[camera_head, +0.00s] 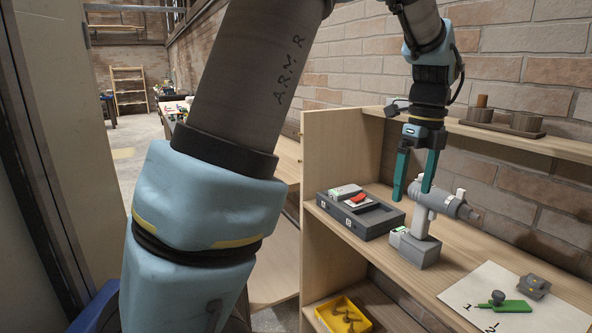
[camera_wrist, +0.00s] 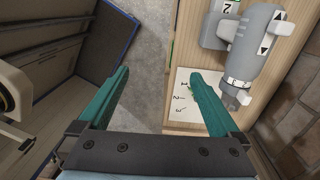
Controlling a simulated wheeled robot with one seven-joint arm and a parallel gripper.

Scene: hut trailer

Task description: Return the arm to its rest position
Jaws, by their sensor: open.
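My gripper (camera_head: 415,170) has two teal fingers pointing down in the head view. They are apart, with nothing visible between them. The gripper is in front of the upper shelf, at the left of the grey cordless drill (camera_head: 437,203), which stands upright on the wooden shelf (camera_head: 388,258). In the wrist view my gripper (camera_wrist: 162,90) is open over the grey floor and the shelf's edge. There the drill (camera_wrist: 255,50) is at the upper right, apart from the fingers. My arm crosses the head view from the left to the top.
A dark tool case (camera_head: 360,222) lies left of the drill. A white numbered sheet (camera_head: 490,297) holds a green tool (camera_head: 512,306) and a small grey part (camera_head: 534,286). A yellow bin (camera_head: 343,315) is below. Wooden holders (camera_head: 525,122) stand on the top shelf near the brick wall.

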